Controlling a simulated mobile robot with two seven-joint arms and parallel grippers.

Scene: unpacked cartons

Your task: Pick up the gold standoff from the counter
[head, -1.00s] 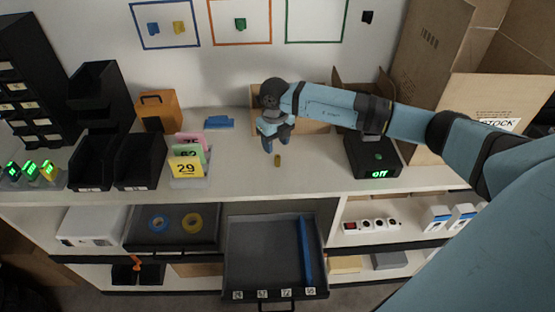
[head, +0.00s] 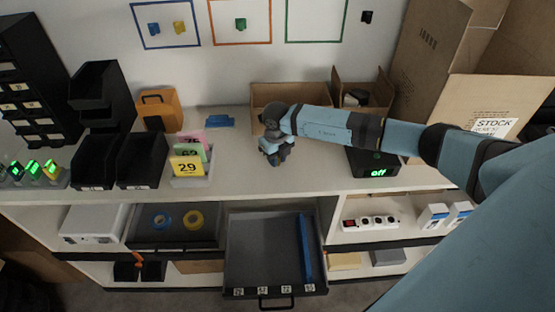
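My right gripper (head: 277,160) is low over the middle of the white counter (head: 250,181), pointing down, with its fingertips at about the counter surface. The gold standoff does not show now; my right gripper covers the spot where it stood. I cannot tell whether the fingers are around it, touching it or shut on it. My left gripper is not in view.
An open drawer (head: 234,258) juts out below the counter. Number cards (head: 187,166) and black bins (head: 141,161) stand to the left. A black box with a green "off" display (head: 378,173) and cardboard boxes (head: 499,103) are to the right. The counter front is clear.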

